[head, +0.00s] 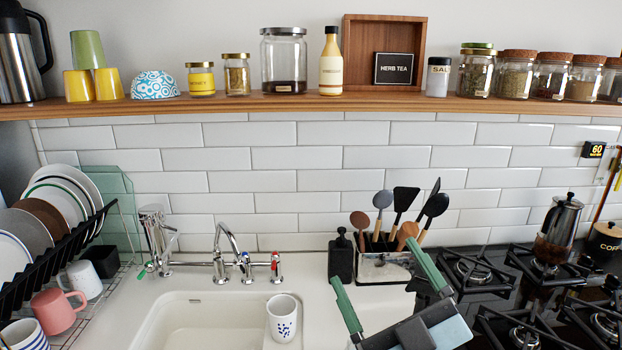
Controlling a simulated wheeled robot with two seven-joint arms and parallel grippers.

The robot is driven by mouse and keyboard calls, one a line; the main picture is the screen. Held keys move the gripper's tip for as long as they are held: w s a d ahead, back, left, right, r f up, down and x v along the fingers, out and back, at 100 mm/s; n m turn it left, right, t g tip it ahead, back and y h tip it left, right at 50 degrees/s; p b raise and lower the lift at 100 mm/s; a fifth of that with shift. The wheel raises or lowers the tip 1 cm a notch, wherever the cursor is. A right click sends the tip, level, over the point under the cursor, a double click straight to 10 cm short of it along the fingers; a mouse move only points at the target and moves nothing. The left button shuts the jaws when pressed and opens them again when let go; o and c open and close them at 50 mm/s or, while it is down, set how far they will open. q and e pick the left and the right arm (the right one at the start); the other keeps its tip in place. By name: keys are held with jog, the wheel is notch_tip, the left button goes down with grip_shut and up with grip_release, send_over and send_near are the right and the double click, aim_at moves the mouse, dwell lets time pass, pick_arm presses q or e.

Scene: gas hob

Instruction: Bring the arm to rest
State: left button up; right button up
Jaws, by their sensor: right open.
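My right gripper (374,262) rises from the bottom edge, right of the sink. Its two green fingers are spread wide apart and nothing shows between them. A metal moka pot (560,228) stands on a back burner. My left gripper is out of the picture.
A white sink (190,335) with a tap (222,255) lies to the left, with a patterned white mug (282,318) at its right edge. A black soap bottle (341,258) stands beside the utensils. A dish rack (75,260) fills the far left. A wooden shelf (300,102) with jars runs above.

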jog(key=s+d+f+m+g+h, duration=0.2)
jog(key=d+f+m+g+h, duration=0.3)
jog(key=f, duration=0.6)
jog(key=s+d+f+m+g+h, duration=0.2)
jog(key=d+f+m+g+h, duration=0.4)
jog(key=f, duration=0.5)
jog(key=s+d+f+n+g+y, duration=0.2)
jog(key=s+f+g, duration=0.65)
jog(key=s, duration=0.65)
notch_tip(320, 180, down, 26)
jog(key=s, duration=0.2)
jog(key=s+d+f, duration=0.2)
jog(key=s+f, duration=0.5)
jog(key=s+d+f+h, duration=0.1)
jog(key=s+d+f, duration=0.2)
jog(key=s+f, duration=0.4)
jog(key=shift+s+d+f+n+g, duration=0.15)
jog(key=shift+s+f+n+g, duration=0.25)
jog(key=shift+s, duration=0.4)
